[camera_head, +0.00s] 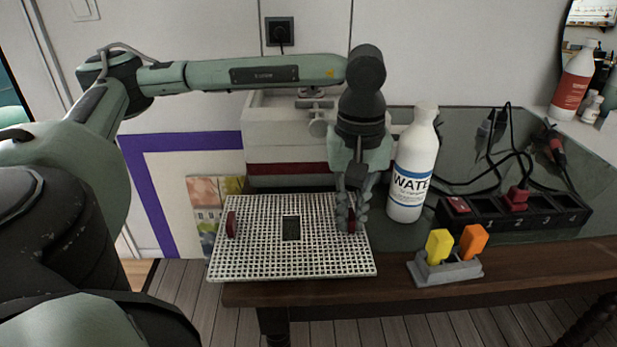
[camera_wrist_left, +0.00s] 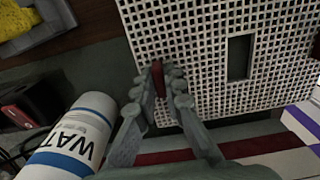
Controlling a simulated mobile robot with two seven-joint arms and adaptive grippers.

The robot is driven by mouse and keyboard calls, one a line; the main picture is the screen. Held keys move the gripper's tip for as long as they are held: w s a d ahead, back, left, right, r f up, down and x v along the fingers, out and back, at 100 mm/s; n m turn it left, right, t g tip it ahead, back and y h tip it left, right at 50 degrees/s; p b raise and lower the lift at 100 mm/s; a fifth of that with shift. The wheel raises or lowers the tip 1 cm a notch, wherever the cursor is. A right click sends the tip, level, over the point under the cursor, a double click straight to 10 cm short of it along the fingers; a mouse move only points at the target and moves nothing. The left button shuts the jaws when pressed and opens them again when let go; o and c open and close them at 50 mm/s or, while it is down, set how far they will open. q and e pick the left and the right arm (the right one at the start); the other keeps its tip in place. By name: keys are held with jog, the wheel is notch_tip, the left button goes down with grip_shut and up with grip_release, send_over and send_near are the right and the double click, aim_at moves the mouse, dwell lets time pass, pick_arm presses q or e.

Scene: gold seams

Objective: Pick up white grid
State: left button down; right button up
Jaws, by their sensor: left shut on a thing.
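The white grid (camera_head: 310,262) is a flat perforated panel with a dark rectangular opening near its middle and a red handle at each side. It extends past the table's left end in the head view. My left gripper (camera_head: 349,220) is at the grid's right side, pointing down, shut on the red handle there. In the left wrist view the fingers (camera_wrist_left: 163,85) close around the red handle, and the grid (camera_wrist_left: 200,60) fills the upper right. The left red handle (camera_head: 231,224) is free. My right gripper is not in view.
A white water bottle (camera_head: 411,165) stands close to the right of the gripper. A grey holder (camera_head: 445,271) with yellow and orange pieces sits near the table's front edge. A black power strip (camera_head: 540,214) with cables lies at right. A white box-like machine (camera_head: 285,135) is behind.

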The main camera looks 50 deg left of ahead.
pick_arm(q)
jog(key=shift+s, duration=0.1)
jog(key=shift+r, duration=0.25)
jog(key=r, duration=0.3)
jog(key=shift+s+a+r, duration=0.15)
jog(key=shift+s+r, duration=0.05)
jog(key=shift+r, duration=0.2)
jog(key=s+a+r+p, duration=0.1)
jog(key=s+a+r, duration=0.3)
jog(key=s+r, duration=0.5)
jog(key=shift+s, duration=0.65)
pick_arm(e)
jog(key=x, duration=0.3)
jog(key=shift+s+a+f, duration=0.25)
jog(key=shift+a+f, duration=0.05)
